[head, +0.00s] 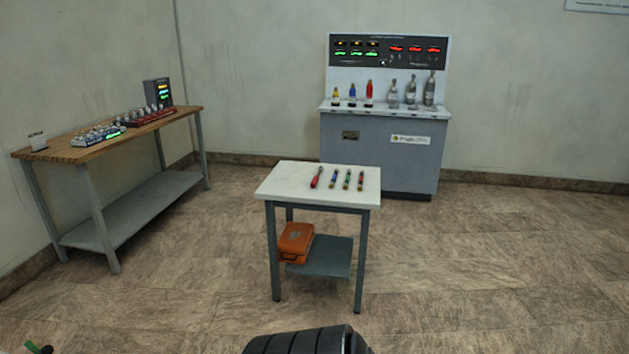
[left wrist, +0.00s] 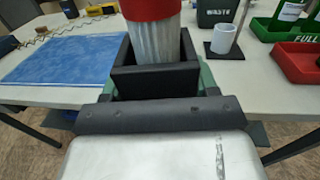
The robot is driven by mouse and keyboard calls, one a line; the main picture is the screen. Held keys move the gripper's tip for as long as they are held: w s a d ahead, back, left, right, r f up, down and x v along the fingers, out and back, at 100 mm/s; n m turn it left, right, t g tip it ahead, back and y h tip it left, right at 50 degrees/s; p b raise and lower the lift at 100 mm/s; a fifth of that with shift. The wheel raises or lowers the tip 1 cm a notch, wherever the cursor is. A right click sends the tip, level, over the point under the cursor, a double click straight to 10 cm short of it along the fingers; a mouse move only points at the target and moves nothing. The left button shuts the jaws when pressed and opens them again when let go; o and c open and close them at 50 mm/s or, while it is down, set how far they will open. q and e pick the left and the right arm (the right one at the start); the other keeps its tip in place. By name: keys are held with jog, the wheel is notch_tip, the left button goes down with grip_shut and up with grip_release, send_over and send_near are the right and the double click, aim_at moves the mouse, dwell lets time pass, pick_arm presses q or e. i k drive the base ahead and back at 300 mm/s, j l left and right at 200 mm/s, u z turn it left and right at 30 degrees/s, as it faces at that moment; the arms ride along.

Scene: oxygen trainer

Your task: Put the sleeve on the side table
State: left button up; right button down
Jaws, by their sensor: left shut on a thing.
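My left gripper (left wrist: 155,68) is in the left wrist view, its black jaws shut around a grey, ribbed cylinder with a red upper part (left wrist: 152,42). The cylinder's top is cut off and its lower end is hidden by the jaws; it may be the sleeve, but I cannot tell for sure. A small white-topped table (head: 285,187), likely the side table, stands mid-floor in the head view, apart from me. Several slim coloured tools (head: 337,178) lie on its right and back part. My right gripper is not in view.
An orange case (head: 296,243) sits on the small table's lower shelf. A wooden bench (head: 95,148) stands left, a grey console (head: 376,155) behind. In the wrist view, a white worktop (left wrist: 265,88) holds a blue mat (left wrist: 70,58), a white cup (left wrist: 224,38) and trays.

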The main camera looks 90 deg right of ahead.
aim_at(292, 176)
jog(key=z, duration=1.7)
jog(key=i+l+z, duration=0.1)
jog(key=z, duration=0.35)
jog(key=i+l+z, duration=0.15)
jog(key=z, duration=0.3)
jog(key=i+z, duration=0.15)
jog(key=z, duration=0.35)
jog(key=i+j, duration=0.1)
jog(key=i, duration=3)
jog(key=j, duration=0.1)
